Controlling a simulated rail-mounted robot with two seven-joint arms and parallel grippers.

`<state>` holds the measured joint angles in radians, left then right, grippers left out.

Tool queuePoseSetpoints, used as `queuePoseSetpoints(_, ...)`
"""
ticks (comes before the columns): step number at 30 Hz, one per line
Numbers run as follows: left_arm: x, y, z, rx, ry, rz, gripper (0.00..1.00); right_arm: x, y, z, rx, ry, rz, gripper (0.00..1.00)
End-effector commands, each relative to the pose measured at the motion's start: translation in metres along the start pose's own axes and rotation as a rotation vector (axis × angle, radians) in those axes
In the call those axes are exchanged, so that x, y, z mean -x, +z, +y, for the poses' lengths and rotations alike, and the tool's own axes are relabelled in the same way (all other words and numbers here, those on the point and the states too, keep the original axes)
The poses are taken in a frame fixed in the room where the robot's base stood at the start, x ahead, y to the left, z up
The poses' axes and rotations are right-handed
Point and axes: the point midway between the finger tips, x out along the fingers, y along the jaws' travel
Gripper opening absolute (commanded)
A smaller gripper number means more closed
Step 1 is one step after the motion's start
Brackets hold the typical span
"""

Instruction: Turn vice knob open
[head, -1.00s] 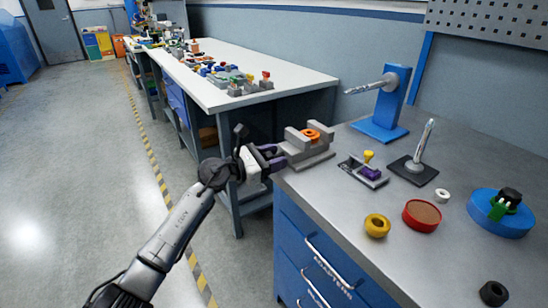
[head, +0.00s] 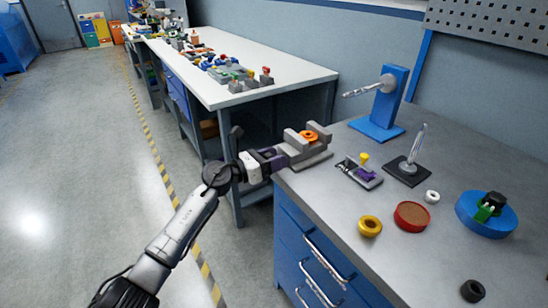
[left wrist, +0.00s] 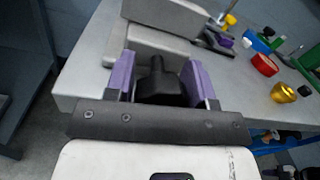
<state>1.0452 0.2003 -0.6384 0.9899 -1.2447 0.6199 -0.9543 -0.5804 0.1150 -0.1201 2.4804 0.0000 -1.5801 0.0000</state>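A grey vice (head: 308,150) with an orange ring (head: 308,135) between its jaws stands at the near left corner of the grey bench. In the left wrist view the grey vice body (left wrist: 165,30) is straight ahead. Its black knob (left wrist: 160,88) lies between the two purple fingers of my left gripper (left wrist: 158,75). The fingers are spread apart, one on each side of the knob; I cannot tell whether they touch it. In the head view my left gripper (head: 270,158) is at the left end of the vice and hides the knob. My right gripper is not in view.
A small purple fixture with a yellow knob (head: 361,170), a black-based stand (head: 407,168) and a blue stand (head: 380,118) are right of the vice. Yellow (head: 369,226) and red (head: 411,216) round parts lie nearer. Blue drawers (head: 318,254) are below.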

Motion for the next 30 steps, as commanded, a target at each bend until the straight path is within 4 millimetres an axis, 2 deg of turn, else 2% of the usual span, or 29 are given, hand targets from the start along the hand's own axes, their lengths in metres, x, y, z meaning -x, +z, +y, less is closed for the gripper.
queuePoseSetpoints(1, 0.000, 0.000, 0.000, 0.000, 0.000, 0.000, 0.54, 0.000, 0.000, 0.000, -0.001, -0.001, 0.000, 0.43)
queuePoseSetpoints(6, 0.000, 0.000, 0.000, -0.001, 0.000, 0.000, 0.69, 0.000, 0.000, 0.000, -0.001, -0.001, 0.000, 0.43)
queuePoseSetpoints(16, 0.006, 0.001, 0.001, -0.001, 0.001, 0.000, 0.69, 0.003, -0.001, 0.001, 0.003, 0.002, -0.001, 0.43)
queuePoseSetpoints(20, 0.023, 0.002, 0.001, -0.001, 0.002, 0.001, 0.69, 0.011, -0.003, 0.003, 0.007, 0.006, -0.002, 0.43)
queuePoseSetpoints(30, 0.090, 0.002, 0.000, -0.001, 0.001, 0.002, 0.69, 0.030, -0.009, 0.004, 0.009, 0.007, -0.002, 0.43)
